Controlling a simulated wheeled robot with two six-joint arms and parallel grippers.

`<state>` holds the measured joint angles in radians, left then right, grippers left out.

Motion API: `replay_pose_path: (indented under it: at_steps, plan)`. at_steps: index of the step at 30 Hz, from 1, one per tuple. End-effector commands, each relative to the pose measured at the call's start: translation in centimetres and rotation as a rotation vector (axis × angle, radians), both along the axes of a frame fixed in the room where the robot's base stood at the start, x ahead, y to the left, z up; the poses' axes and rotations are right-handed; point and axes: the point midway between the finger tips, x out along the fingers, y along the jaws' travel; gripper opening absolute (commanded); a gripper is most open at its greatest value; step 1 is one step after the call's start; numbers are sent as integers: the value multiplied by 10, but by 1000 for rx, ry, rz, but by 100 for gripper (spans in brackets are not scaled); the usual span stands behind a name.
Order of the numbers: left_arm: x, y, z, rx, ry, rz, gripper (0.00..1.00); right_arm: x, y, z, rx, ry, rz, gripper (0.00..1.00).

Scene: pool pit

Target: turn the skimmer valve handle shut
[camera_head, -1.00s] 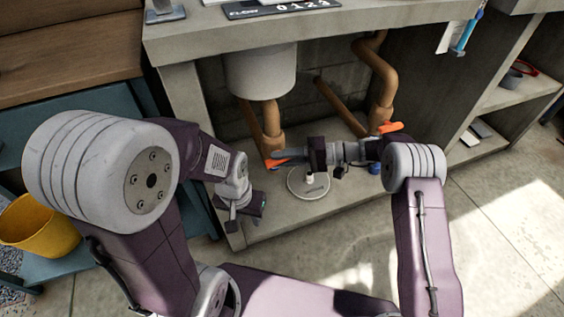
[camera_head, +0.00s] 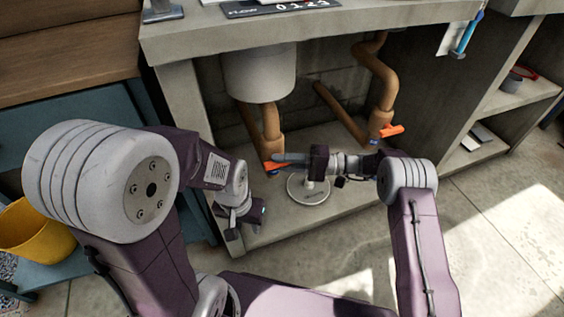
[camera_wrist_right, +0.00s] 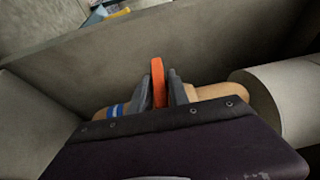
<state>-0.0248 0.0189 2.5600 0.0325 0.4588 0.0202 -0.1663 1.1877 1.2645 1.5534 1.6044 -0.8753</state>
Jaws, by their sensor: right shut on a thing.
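Two copper pipes carry valves with orange handles under the counter. The left orange handle (camera_head: 274,166) is at the foot of the left pipe (camera_head: 270,125). My right gripper (camera_head: 285,159) reaches it from the right. In the right wrist view, its fingers (camera_wrist_right: 160,88) are shut on the orange handle (camera_wrist_right: 158,82), one finger on each side. A pipe with a blue band (camera_wrist_right: 114,110) runs behind them. The right orange handle (camera_head: 391,130) is free. I cannot read which valve is the skimmer's. My left gripper (camera_head: 240,228) hangs by the shelf's left front, away from both handles; its opening is unclear.
A white cylinder (camera_head: 258,76) hangs above the left pipe. A round white disc (camera_head: 309,190) lies on the ledge below my right gripper. The concrete counter (camera_head: 330,35) overhangs the recess. A yellow bucket (camera_head: 35,232) stands at the left.

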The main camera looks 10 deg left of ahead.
Motion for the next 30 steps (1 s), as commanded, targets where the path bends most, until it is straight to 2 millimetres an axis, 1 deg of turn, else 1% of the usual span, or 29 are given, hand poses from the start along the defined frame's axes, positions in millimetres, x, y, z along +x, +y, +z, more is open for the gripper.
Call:
replay_pose_path:
  at_steps: [1, 2, 3, 11, 13, 16, 19, 21, 24, 27, 30]
  plan:
    - [0, 0, 0, 0, 0, 0, 36, 0, 0, -1, -1, 1, 0, 27]
    - [0, 0, 0, 0, 0, 0, 36, 0, 0, -1, -1, 1, 0, 36]
    - [0, 0, 0, 0, 0, 0, 36, 0, 0, -1, -1, 1, 0, 40]
    - [0, 0, 0, 0, 0, 0, 36, 0, 0, 0, -1, 0, 0, 40]
    - [0, 0, 4, 0, 0, 0, 36, 1, -4, 2, -1, 0, -1, 40]
    - [0, 0, 17, 0, 0, 0, 36, 5, -21, 5, -1, 1, -4, 40]
    - [0, 0, 30, 0, 0, 0, 36, 10, -44, 5, -1, 1, -5, 40]
    - [0, 0, 37, 0, 0, 0, 36, 13, -59, 4, 0, 0, -4, 40]
    - [0, 0, 42, 0, 0, 0, 36, 16, -76, 2, 0, 1, -3, 40]
    - [0, 0, 45, 0, 0, 0, 36, 17, -86, 0, -1, 1, -1, 40]
    - [0, 0, 44, 0, 0, 0, 36, 18, -89, -1, -1, 0, 0, 40]
